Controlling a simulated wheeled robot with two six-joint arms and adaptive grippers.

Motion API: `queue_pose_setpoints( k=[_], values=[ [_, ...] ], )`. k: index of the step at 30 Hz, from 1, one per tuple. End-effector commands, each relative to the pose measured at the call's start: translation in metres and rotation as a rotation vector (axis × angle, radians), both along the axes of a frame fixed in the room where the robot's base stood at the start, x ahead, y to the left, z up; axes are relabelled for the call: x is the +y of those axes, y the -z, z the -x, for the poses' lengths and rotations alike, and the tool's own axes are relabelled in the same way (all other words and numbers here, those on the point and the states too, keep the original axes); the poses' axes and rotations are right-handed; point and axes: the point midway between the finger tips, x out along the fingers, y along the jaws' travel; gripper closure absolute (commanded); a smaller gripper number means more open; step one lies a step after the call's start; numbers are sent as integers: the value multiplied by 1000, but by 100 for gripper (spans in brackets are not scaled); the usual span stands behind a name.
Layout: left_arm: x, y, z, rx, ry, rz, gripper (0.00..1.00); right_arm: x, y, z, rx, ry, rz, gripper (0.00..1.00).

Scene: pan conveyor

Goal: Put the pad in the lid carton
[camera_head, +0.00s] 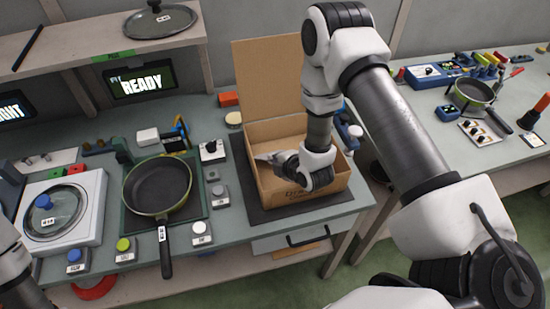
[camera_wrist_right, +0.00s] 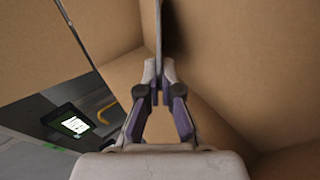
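The open cardboard lid carton (camera_head: 322,188) stands on a dark mat, with its back flap (camera_head: 262,85) raised. My right gripper (camera_head: 274,160) reaches down into the carton's left part. In the right wrist view, the right gripper (camera_wrist_right: 159,88) is shut on a thin grey sheet, seen edge-on, which looks like the pad (camera_wrist_right: 158,35). The pad is between cardboard walls there. Its lower extent and any contact with the carton floor are hidden. Only a piece of my left arm shows at the lower left of the head view; its gripper is out of view.
A pan (camera_head: 157,187) sits left of the carton, its handle pointing forward. A glass lid (camera_head: 52,211) lies on a white unit further left. Another lid (camera_head: 160,21) is on the upper shelf. Small labelled blocks (camera_head: 201,232) stand between pan and carton.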

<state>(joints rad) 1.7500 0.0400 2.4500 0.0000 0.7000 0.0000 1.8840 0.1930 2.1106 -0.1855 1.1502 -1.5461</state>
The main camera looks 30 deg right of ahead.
Motion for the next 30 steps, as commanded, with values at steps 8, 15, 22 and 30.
queue_pose_setpoints(
  k=[8,15,22,30],
  values=[
    [0,0,0,0,0,0,60,0,0,0,0,0,0,69],
    [0,2,0,0,0,0,60,-1,-5,6,2,0,-1,69],
    [0,16,0,0,0,0,60,-4,-36,49,0,4,-4,69],
    [0,-3,0,-1,0,0,60,-7,-76,93,4,1,-2,69]
  ],
)
